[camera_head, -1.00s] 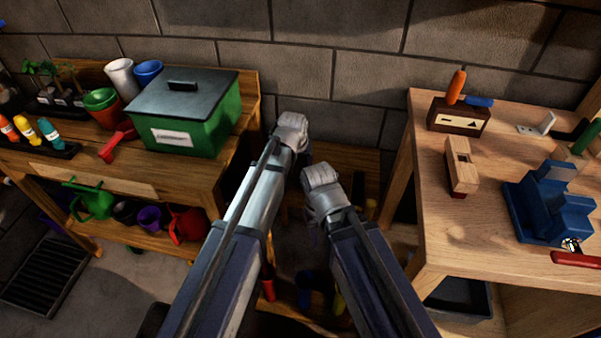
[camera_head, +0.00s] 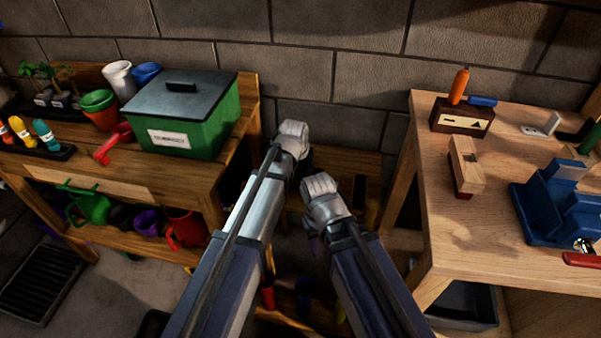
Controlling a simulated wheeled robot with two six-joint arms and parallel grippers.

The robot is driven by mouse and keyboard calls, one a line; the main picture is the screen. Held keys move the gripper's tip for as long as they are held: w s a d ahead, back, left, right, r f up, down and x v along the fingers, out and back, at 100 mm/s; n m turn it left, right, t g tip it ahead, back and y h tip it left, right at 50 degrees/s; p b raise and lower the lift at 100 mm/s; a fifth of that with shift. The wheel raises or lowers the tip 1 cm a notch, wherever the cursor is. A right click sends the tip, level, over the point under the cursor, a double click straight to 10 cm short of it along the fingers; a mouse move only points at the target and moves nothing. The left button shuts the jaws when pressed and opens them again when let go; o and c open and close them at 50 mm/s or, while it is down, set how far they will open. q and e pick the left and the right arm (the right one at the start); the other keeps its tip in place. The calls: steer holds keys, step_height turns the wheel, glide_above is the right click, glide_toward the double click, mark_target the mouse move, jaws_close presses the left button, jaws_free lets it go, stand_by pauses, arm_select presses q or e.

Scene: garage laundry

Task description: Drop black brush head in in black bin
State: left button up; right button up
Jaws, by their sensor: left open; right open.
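My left gripper (camera_head: 292,137) and my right gripper (camera_head: 321,190) are over the gap between the two wooden tables, the left one higher. Both point away from me and their fingers are mostly hidden behind the wrists; I see nothing held. I cannot make out a black brush head for certain. A dark open container (camera_head: 466,306) sits low under the right workbench; I cannot tell whether it is the black bin. Another black object (camera_head: 152,324) is cut off at the bottom edge.
The left bench (camera_head: 185,180) carries a green box (camera_head: 205,132) with a dark lid, pots and bottles. The right workbench (camera_head: 450,240) holds a blue vise (camera_head: 560,210), a wooden plane (camera_head: 465,165) and tools. A low wooden shelf (camera_head: 345,160) stands against the wall between them.

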arm_select(q)
jaws_close()
stand_by(0.6)
